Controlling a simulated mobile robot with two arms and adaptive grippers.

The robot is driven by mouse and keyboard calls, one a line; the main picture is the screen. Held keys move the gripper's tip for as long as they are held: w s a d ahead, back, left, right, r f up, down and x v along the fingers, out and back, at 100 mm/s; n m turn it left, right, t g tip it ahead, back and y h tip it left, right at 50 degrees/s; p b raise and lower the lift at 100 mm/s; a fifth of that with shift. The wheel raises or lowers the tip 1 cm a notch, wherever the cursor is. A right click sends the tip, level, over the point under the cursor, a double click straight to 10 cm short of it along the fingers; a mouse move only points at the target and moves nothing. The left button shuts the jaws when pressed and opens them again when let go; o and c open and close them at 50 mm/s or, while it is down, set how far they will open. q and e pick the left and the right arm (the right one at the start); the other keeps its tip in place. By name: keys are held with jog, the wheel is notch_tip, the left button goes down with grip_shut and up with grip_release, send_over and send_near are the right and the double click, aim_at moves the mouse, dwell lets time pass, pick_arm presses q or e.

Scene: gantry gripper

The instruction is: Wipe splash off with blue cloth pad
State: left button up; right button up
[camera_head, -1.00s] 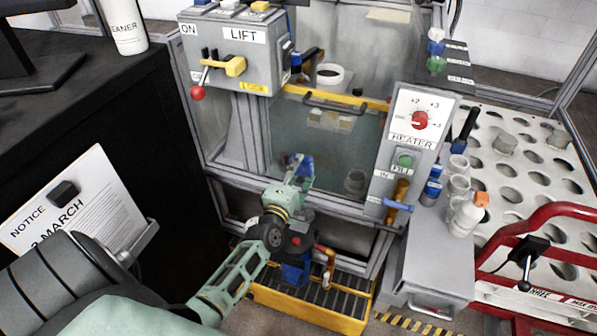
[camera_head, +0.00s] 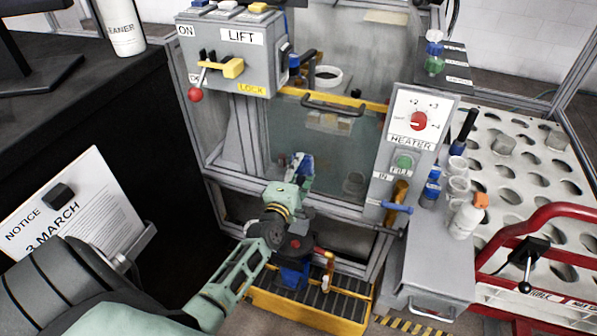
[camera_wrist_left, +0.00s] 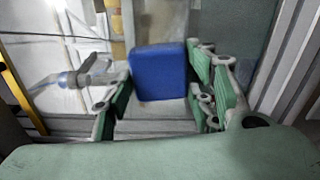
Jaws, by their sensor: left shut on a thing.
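My left gripper (camera_head: 298,174) reaches from the lower left to the clear window panel (camera_head: 325,150) of the enclosure. It is shut on the blue cloth pad (camera_wrist_left: 158,72), a block-like blue pad between the green fingers in the left wrist view. In the head view the pad (camera_head: 306,165) shows partly beside the fingers, in front of the panel's lower left. I cannot tell whether the pad touches the panel. No splash can be made out clearly; the gripper may hide part of the panel. My right gripper is not in view.
The grey lift box (camera_head: 228,55) with a red-knobbed lever is above left. The heater box (camera_head: 408,140) stands to the right of the panel. A grey shelf (camera_head: 435,260) holds bottles and cups. A yellow-edged grate (camera_head: 318,304) lies below. A yellow bar with a black handle (camera_head: 333,104) crosses above the panel.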

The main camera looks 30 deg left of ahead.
pick_arm(q)
jog(key=shift+w, duration=0.2)
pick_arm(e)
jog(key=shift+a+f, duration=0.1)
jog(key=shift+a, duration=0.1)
pick_arm(q)
jog(key=shift+w+d+p, duration=0.2)
jog(key=shift+d, duration=0.75)
jog(key=shift+w+d+p, duration=0.15)
jog(key=shift+w+d, duration=0.05)
jog(key=shift+d, duration=0.75)
jog(key=shift+w+d+r, duration=0.1)
jog(key=shift+w+d, duration=0.15)
jog(key=shift+d, duration=0.7)
jog(key=shift+w+d, duration=0.25)
jog(key=shift+d, duration=0.65)
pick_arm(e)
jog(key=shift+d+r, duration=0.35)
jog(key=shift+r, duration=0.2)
pick_arm(q)
jog(key=shift+a, duration=0.15)
